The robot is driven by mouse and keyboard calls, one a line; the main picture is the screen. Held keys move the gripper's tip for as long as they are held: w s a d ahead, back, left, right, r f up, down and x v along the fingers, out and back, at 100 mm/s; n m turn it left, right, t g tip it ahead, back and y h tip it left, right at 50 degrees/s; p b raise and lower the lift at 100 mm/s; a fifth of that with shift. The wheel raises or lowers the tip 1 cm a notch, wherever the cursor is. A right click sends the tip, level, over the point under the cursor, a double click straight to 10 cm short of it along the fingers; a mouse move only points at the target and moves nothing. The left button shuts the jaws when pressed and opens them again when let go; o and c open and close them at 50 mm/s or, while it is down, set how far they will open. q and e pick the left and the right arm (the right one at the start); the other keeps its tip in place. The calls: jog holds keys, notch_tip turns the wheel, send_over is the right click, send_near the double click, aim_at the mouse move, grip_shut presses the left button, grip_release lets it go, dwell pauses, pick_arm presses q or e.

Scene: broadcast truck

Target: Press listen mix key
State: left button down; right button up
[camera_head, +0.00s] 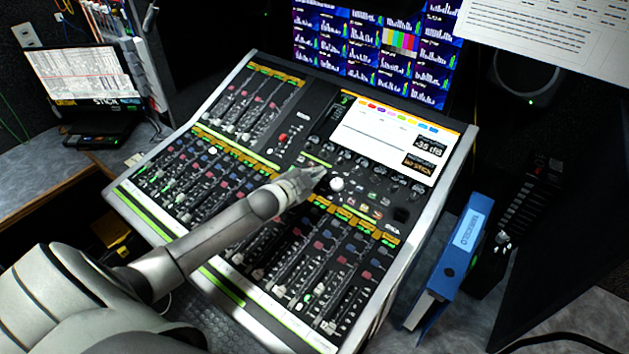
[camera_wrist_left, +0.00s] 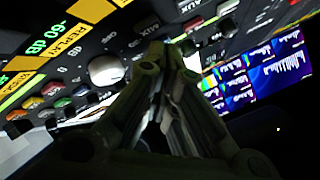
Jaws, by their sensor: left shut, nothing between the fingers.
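The mixing console (camera_head: 262,62) fills the middle of the head view, with rows of faders and small coloured keys. My left gripper (camera_head: 320,174) is shut and empty over the console's centre section, its tips just left of a round white knob (camera_head: 337,184). In the left wrist view the closed fingers (camera_wrist_left: 166,52) point at the panel beside the same knob (camera_wrist_left: 106,70). Small coloured keys (camera_wrist_left: 52,88) lie left of that knob. I cannot read which key is the listen mix key, and whether the tips touch the panel cannot be told. My right gripper is not in view.
The console's bright screen (camera_head: 385,135) stands above the knob rows. A monitor wall (camera_head: 375,45) is behind it. A blue binder (camera_head: 455,255) stands right of the console, and a laptop (camera_head: 85,75) sits on the left desk.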

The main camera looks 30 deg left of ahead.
pick_arm(q)
jog(key=shift+f, duration=0.15)
jog(key=shift+w+f, duration=0.15)
jog(key=shift+f, duration=0.1)
jog(key=shift+w+f+b, duration=0.15)
jog(key=shift+f+b, duration=0.25)
jog(key=shift+b, duration=0.05)
dwell(0.8)
dwell(0.3)
jog(key=shift+s+r+p, duration=0.35)
jog(key=shift+r+p, duration=0.45)
jog(key=shift+p, duration=0.2)
jog(key=shift+s+r+p, duration=0.1)
jog(key=shift+r+p, duration=0.4)
jog(key=shift+p, duration=0.1)
jog(key=r+p, duration=0.1)
jog(key=s+r+p, duration=0.1)
jog(key=r+p, duration=0.1)
jog(key=p, duration=0.1)
jog(key=shift+s+r, duration=0.3)
jog(key=shift+s, duration=0.05)
